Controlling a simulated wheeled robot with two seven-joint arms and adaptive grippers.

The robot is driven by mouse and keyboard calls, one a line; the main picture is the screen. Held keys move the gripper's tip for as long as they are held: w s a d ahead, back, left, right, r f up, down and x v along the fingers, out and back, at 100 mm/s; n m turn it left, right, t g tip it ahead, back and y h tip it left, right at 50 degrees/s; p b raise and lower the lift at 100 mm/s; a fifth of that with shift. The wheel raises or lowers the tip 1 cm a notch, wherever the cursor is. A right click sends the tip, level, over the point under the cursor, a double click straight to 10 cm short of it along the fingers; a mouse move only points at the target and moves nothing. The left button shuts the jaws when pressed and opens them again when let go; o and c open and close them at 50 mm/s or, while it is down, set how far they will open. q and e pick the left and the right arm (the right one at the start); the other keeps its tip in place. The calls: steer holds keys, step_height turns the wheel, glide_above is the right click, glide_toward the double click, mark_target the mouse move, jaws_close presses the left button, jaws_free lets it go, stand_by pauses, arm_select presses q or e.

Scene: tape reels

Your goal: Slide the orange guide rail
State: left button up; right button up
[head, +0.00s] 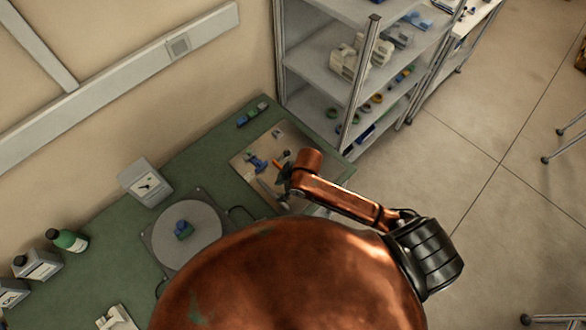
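A tan board (242,163) lies on the green bench top near its far right end. A blue fitting (257,163) sits on it. A small orange piece (281,166), possibly the guide rail, shows on the board just right of the blue fitting, partly hidden by my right arm. My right gripper (280,190) is low over the board, close to the orange piece. Its fingers are small and mostly covered by the copper arm, so contact and opening cannot be made out. My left gripper is out of view.
A round grey turntable (205,235) with a blue-green item stands left of my arm. A metal shelf (318,60) rises behind the board. Open floor lies to the right.

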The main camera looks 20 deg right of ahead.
steer(key=w+n, duration=0.1)
steer(key=w+d+n+g+h, duration=0.1)
steer(key=w+r+n, duration=0.1)
steer(key=n, duration=0.1)
steer(key=shift+w+d, duration=0.2)
steer(key=shift+w, duration=0.1)
steer(key=w+d+r+n, duration=0.1)
steer(key=d, duration=0.1)
steer(key=w+d+r+n+g+h, duration=0.1)
steer(key=d, duration=0.1)
steer(key=w+d+r+n+h, duration=0.1)
steer(key=w+d, duration=0.1)
steer(key=d, duration=0.1)
steer(key=shift+g, duration=0.3)
steer(key=shift+d+f+p, duration=0.1)
steer(key=shift+f+p, duration=0.45)
steer(key=shift+f, duration=3.2)
steer(key=shift+c, duration=0.7)
jaws_close()
